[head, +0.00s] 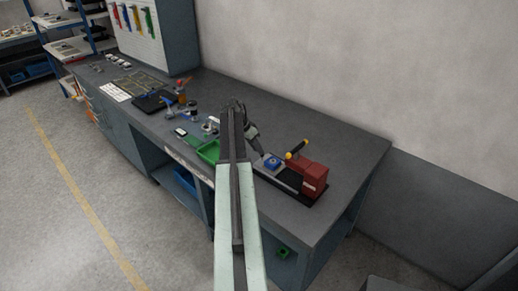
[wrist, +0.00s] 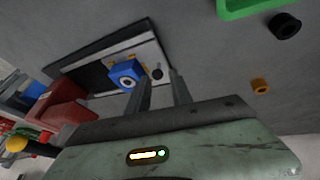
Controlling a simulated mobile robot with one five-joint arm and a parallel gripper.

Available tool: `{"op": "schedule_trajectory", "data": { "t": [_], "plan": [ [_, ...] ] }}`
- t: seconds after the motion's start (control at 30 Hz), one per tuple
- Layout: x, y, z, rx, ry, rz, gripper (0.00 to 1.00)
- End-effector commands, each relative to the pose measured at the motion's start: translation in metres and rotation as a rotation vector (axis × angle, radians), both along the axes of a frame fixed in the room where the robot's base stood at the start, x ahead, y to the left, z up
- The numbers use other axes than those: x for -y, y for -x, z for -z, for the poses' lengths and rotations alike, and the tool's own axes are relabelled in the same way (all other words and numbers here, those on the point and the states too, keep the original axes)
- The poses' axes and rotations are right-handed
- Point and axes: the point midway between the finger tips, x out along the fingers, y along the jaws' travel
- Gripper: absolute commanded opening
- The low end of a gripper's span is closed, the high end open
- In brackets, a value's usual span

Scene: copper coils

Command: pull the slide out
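The slide is a light metal plate (wrist: 152,52) on a black base; a blue block (wrist: 127,73) with a round hole sits on it. In the head view the blue block (head: 272,162) is at the left end of the fixture. A small dark knob (wrist: 157,73) stands on the plate to the right of the blue block. My gripper (wrist: 161,75) is open, its two fingertips apart just in front of the knob, which shows between them. I cannot tell whether they touch it. In the head view my gripper (head: 259,153) is close beside the slide, partly hidden by my arm.
A red block (head: 309,178) stands at the fixture's other end, with a yellow-tipped handle (head: 297,149) by it. A green tray (head: 209,151) and small parts lie left of my arm. The bench (head: 350,145) is clear at right and behind.

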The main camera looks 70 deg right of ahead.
Motion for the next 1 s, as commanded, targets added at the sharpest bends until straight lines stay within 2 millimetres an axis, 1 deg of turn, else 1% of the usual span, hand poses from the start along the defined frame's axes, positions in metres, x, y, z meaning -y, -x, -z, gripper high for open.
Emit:
{"op": "schedule_trajectory", "data": {
  "t": [0.03,0.1,0.2,0.27,0.77,0.83,0.87,0.93,0.97,1.0],
  "plan": [
    [-0.003,-0.004,-0.018,0.001,0.0,-0.001,0.27],
    [-0.006,-0.009,-0.031,0.0,0.0,-0.002,0.27],
    [-0.01,-0.014,-0.047,0.0,0.0,-0.002,0.27],
    [-0.012,-0.017,-0.052,0.001,-0.001,-0.002,0.27],
    [-0.013,-0.018,-0.051,0.0,-0.001,0.0,0.27],
    [-0.015,-0.023,-0.051,0.001,-0.001,-0.006,0.27],
    [-0.018,-0.029,-0.051,0.001,0.0,-0.014,0.27],
    [-0.03,-0.054,-0.051,0.001,0.0,-0.051,0.27],
    [-0.038,-0.071,-0.051,0.001,-0.001,-0.075,0.27],
    [-0.052,-0.097,-0.051,0.001,0.0,-0.114,0.27]
  ]
}}
